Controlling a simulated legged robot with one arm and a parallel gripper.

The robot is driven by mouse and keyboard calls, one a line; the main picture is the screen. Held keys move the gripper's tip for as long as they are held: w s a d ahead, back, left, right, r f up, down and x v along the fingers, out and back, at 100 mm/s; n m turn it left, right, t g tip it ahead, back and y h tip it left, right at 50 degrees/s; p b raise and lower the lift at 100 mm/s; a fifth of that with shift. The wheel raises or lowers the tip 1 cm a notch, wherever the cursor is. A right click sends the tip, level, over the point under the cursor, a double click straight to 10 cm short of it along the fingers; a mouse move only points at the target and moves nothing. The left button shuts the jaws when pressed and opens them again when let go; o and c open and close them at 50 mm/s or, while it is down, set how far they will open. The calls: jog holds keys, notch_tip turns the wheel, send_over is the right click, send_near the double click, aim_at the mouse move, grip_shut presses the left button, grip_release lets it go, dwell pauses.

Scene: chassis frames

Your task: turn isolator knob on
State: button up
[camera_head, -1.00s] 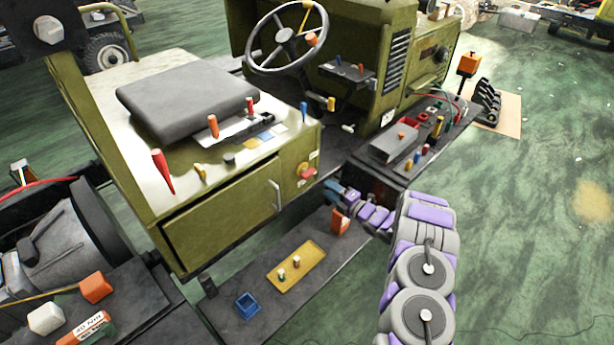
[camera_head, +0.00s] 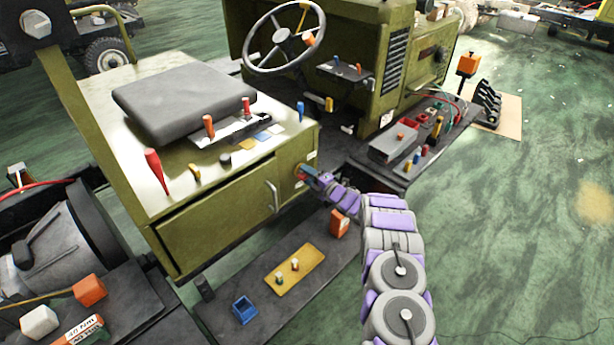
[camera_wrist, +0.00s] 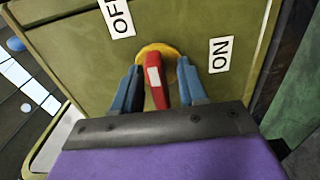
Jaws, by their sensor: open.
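The isolator knob has a red handle (camera_wrist: 155,82) on a round yellow base (camera_wrist: 167,52), fixed to the olive panel. In the wrist view the handle stands between the two blue fingers of my gripper (camera_wrist: 158,90), with a gap showing on both sides. An OFF label (camera_wrist: 117,17) is at the upper left of the knob and an ON label (camera_wrist: 220,55) is to its right. In the head view my gripper (camera_head: 308,174) is at the panel's right end and hides most of the knob.
A cabinet door handle (camera_head: 272,196) is left of my gripper. A lower step (camera_head: 225,285) carries a yellow tray (camera_head: 297,262), a blue box (camera_head: 244,310) and an orange block (camera_head: 340,222). A steering wheel (camera_head: 262,55) is above. Open green floor lies right.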

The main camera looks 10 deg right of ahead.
jog(key=shift+d, duration=0.1)
jog(key=shift+c, duration=0.7)
jog(key=shift+a, duration=0.25)
grip_shut()
jog(key=m+p, duration=0.2)
jog(key=m, duration=0.2)
jog(key=shift+s+f+m, duration=0.1)
jog(key=shift+m, duration=0.2)
jog(key=m, duration=0.4)
jog(key=shift+d+m, duration=0.1)
jog(key=shift+m, duration=0.2)
jog(key=m, duration=0.4)
jog(key=shift+m, duration=2.4)
